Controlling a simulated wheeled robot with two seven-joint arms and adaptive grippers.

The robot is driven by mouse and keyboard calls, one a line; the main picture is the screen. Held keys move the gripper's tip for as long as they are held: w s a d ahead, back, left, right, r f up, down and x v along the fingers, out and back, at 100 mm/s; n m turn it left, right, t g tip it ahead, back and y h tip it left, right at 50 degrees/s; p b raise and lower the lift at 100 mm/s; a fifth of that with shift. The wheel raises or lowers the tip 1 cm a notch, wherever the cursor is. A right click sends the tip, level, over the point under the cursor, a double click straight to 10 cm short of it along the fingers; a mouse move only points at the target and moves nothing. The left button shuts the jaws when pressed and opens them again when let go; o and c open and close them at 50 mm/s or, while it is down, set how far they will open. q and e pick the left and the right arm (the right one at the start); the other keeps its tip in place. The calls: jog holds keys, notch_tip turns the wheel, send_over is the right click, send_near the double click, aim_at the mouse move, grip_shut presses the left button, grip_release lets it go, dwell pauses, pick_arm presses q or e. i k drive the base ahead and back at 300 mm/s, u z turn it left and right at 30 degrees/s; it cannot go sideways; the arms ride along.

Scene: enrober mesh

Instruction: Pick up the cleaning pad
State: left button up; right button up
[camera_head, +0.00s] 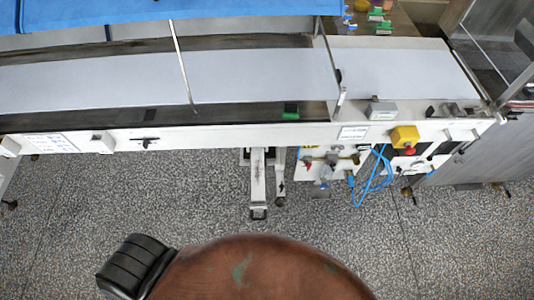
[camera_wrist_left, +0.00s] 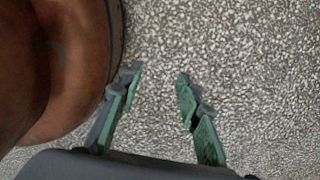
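No object in view is clearly a cleaning pad. A small green thing (camera_head: 290,111) sits on the dark near edge of the conveyor in the head view, too small to identify. Several small green, yellow and red pieces (camera_head: 380,20) lie on a brown surface at the top, also too small to tell. My left gripper (camera_wrist_left: 158,78) shows in the left wrist view, with its two green-and-grey fingers apart and nothing between them, over the speckled floor. My right gripper is not in view.
A long conveyor with a pale belt (camera_head: 250,78) and white frame crosses the head view. A yellow box with a red button (camera_head: 405,137), blue hoses (camera_head: 371,182) and a grey panel (camera_head: 470,155) are at right.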

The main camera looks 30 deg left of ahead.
aim_at(290, 111)
jog(key=z, duration=1.05)
jog(key=k, duration=0.55)
jog(key=u, duration=1.45)
